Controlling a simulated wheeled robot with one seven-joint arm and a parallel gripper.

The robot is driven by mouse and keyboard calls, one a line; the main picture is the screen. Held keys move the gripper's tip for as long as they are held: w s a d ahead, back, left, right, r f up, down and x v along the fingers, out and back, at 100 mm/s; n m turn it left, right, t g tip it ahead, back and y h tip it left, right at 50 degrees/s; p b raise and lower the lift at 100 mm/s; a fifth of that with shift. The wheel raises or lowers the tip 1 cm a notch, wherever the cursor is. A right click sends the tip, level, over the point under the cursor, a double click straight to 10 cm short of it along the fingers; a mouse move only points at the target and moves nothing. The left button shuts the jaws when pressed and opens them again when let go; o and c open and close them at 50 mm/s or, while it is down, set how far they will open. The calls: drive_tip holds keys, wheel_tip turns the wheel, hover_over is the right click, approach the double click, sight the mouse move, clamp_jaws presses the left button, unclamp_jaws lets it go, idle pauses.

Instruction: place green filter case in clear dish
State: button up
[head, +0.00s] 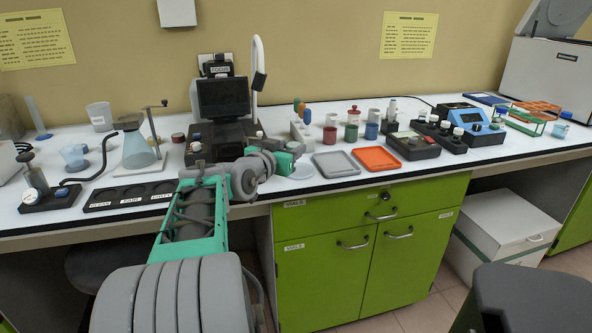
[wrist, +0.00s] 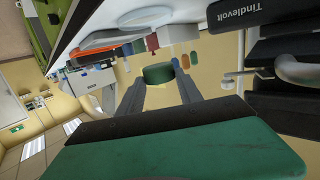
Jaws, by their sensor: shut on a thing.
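My gripper (wrist: 158,80) is shut on the green filter case (wrist: 158,73), a short dark green cylinder between the fingertips in the wrist view. In the head view my gripper (head: 292,150) is by the clear dish, and the held case cannot be made out there. The clear dish (head: 303,172) is a pale round dish on the bench near the front edge, left of the grey tray. It also shows in the wrist view (wrist: 148,17), at the top and apart from the case.
A grey tray (head: 336,163) and an orange tray (head: 376,158) lie right of the dish. Red (head: 330,135), green (head: 351,133) and blue (head: 371,131) pots stand behind. A dark device with a screen (head: 223,98) stands left of my gripper.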

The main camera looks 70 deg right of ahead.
sight(296, 175)
drive_tip(key=d+f, duration=0.2)
drive_tip(key=f, duration=0.1)
drive_tip(key=shift+s+d, duration=0.25)
drive_tip(key=shift+s, duration=0.1)
drive_tip(key=shift+d+f+b, duration=0.15)
drive_tip(key=shift+f+b, duration=0.1)
drive_tip(key=shift+f, duration=0.7)
drive_tip(key=shift+d+f+b, duration=0.1)
drive_tip(key=shift+f+b, duration=0.15)
drive_tip(key=shift+f, duration=0.65)
drive_tip(key=shift+f, duration=0.1)
drive_tip(key=shift+f, duration=0.15)
drive_tip(key=o, duration=1.3)
drive_tip(key=shift+r, duration=0.3)
drive_tip(key=v, duration=1.2)
drive_tip(key=shift+s+f+p, duration=0.1)
drive_tip(key=shift+f+p, duration=0.05)
drive_tip(key=shift+p, duration=0.15)
